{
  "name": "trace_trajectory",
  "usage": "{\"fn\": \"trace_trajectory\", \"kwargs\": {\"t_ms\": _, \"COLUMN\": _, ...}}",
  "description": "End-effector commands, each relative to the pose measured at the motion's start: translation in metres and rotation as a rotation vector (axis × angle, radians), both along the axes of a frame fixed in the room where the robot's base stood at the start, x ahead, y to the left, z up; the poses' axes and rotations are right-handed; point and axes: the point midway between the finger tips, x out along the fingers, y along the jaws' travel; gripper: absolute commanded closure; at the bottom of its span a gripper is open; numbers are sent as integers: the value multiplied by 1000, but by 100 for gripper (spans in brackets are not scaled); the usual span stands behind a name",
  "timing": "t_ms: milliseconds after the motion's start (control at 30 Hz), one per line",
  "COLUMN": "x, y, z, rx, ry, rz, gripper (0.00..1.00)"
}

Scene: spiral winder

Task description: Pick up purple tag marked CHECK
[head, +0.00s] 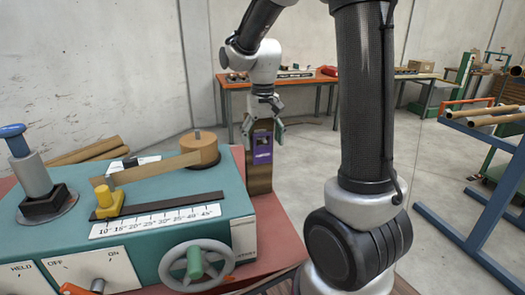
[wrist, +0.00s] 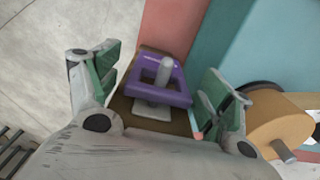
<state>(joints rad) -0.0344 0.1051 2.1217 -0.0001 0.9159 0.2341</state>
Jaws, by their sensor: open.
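The purple tag (head: 262,156) is at the top of a brown upright board (head: 259,184), just right of the teal machine. A pale mark shows on it, too small to read. In the wrist view the tag (wrist: 168,97) is a purple frame with an opening, and a grey peg (wrist: 164,70) shows at that opening. My gripper (head: 263,134) is open and points down over the tag. In the wrist view its green-padded fingers (wrist: 158,80) stand on either side of the tag, with gaps on both sides. It holds nothing.
The teal machine (head: 150,215), with a handwheel (head: 196,265), a yellow knob and an orange-brown spool (head: 198,150), stands close on the left. The spool also shows near the right finger in the wrist view (wrist: 280,122). Workbenches and a blue rack (head: 480,225) stand farther off.

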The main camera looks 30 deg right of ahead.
Motion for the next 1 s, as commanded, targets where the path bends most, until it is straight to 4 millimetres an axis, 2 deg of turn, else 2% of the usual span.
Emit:
{"fn": "trace_trajectory", "kwargs": {"t_ms": 267, "x": 0, "y": 0, "z": -4, "rx": 0, "ry": -2, "rz": 0, "gripper": 20}}
{"fn": "trace_trajectory", "kwargs": {"t_ms": 533, "x": 0, "y": 0, "z": -4, "rx": 0, "ry": -1, "rz": 0, "gripper": 69}}
{"fn": "trace_trajectory", "kwargs": {"t_ms": 867, "x": 0, "y": 0, "z": -3, "rx": 0, "ry": -2, "rz": 0, "gripper": 69}}
{"fn": "trace_trajectory", "kwargs": {"t_ms": 1000, "x": 1, "y": 0, "z": 6, "rx": 0, "ry": -3, "rz": 0, "gripper": 69}}
